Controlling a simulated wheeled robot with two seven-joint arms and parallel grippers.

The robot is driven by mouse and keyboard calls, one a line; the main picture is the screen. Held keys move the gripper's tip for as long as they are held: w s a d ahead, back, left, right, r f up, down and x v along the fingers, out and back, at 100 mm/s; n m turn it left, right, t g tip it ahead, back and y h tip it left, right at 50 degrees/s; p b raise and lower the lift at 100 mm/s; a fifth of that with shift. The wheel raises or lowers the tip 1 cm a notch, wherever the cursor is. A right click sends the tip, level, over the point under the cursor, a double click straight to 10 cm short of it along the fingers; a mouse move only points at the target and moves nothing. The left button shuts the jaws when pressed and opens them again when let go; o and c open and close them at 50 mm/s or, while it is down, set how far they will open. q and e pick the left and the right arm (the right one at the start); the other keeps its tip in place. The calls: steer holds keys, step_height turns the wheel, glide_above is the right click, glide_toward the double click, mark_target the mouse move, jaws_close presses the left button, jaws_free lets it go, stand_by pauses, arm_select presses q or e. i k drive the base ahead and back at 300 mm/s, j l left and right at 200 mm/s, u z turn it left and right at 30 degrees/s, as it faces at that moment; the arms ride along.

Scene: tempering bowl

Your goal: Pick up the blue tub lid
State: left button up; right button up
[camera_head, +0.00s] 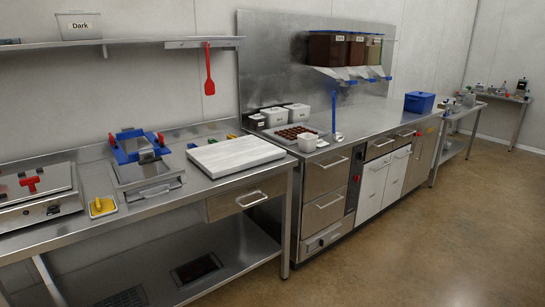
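A blue tub (419,106) stands on the steel counter towards its right end. Its top looks covered by a blue lid (420,95) of the same colour, but it is too small to make out the seam or a handle clearly. Neither of my grippers shows in the head view, and nothing is touching the tub.
The counter left of the tub is largely clear up to a blue upright tool (334,112) and a tray of dark pieces (296,132). Dispensers (345,50) hang on the wall above. A white slab (236,155) lies on the nearer bench. Open floor (440,230) lies in front.

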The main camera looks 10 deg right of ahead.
mark_target(421, 93)
steer(key=i+z, duration=0.45)
steer(key=i+j+z, duration=0.15)
steer(key=i+z, duration=0.25)
steer(key=i+l+z, duration=0.15)
steer(key=i+z, duration=0.3)
steer(key=i, duration=0.2)
steer(key=i+j+z, duration=0.1)
steer(key=i+z, duration=0.35)
steer(key=i, duration=0.15)
